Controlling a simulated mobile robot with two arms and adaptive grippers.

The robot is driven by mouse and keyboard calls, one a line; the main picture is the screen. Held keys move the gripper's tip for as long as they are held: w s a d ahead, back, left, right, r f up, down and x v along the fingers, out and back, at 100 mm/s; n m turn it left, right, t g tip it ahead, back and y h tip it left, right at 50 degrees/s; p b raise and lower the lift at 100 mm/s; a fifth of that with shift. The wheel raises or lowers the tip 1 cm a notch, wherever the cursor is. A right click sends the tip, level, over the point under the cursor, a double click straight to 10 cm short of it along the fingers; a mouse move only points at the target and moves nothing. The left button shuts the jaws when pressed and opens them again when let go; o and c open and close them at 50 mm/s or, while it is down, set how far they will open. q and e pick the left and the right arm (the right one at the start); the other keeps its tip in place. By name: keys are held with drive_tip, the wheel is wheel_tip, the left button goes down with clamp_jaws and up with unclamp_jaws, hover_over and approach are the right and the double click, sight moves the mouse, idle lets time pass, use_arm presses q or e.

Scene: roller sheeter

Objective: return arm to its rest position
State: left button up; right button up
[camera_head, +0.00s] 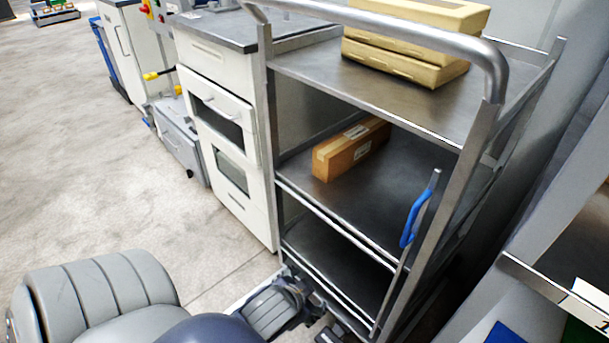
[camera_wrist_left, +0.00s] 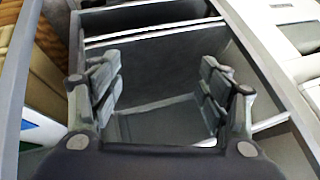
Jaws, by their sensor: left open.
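My left arm comes in at the bottom of the head view, and its gripper (camera_head: 316,310) is low at the front of the metal cart (camera_head: 372,110), partly cut off by the frame's lower edge. In the left wrist view my left gripper (camera_wrist_left: 160,90) is open, with its two fingers wide apart and nothing between them. Grey metal surfaces and pale edges show beyond the fingers. Whether the gripper touches the cart cannot be told. My right gripper is not in view.
A brown box (camera_head: 350,150) lies on the cart's middle shelf, and yellowish boxes (camera_head: 405,55) are stacked on top. A blue handle (camera_head: 414,218) hangs at the cart's right side. A white drawer cabinet (camera_head: 222,120) stands left of it. Floor (camera_head: 120,185) at left is clear.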

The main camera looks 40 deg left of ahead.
use_arm(q)
drive_tip(key=s+d+f+g+h, duration=0.2)
drive_tip(key=s+d, duration=0.5)
drive_tip(key=shift+f+g+h, duration=0.25)
drive_tip(key=shift+g+h, duration=0.15)
